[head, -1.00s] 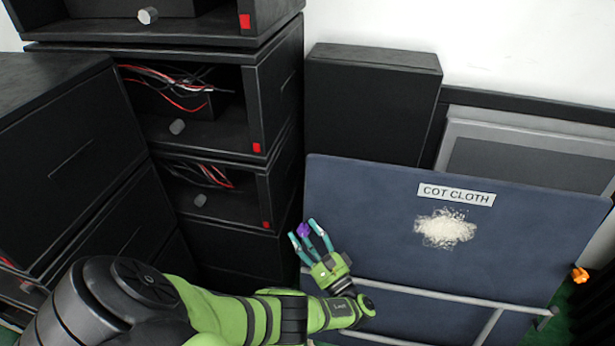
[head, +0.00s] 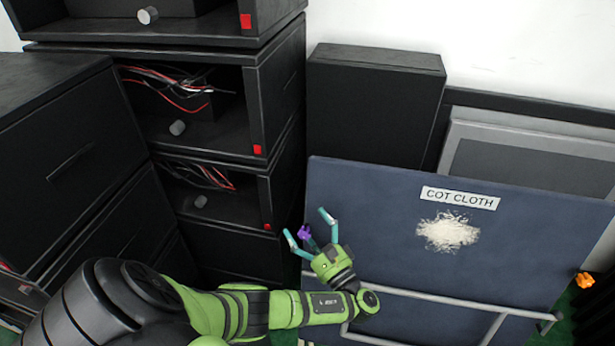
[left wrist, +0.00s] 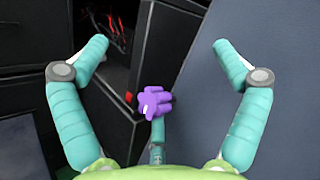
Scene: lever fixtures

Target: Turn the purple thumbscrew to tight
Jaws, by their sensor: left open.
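The purple thumbscrew (head: 304,232) sits at the left edge of the blue cot cloth panel (head: 380,215), in front of the dark cabinets. It also shows in the left wrist view (left wrist: 154,102), as a lobed purple knob. My left gripper (head: 305,222) is open, its teal fingers spread wide around the thumbscrew. In the left wrist view two fingers (left wrist: 160,45) stand well apart on either side of the knob. A third teal finger reaches up from below, its tip partly hidden by the knob; contact there cannot be told. My right gripper is not in view.
Stacked black cabinets with open bays (head: 205,120) and loose wires stand at the left. A grey tube frame (head: 450,298) runs along the lower part of the cot cloth. An orange knob (head: 585,281) is at the far right.

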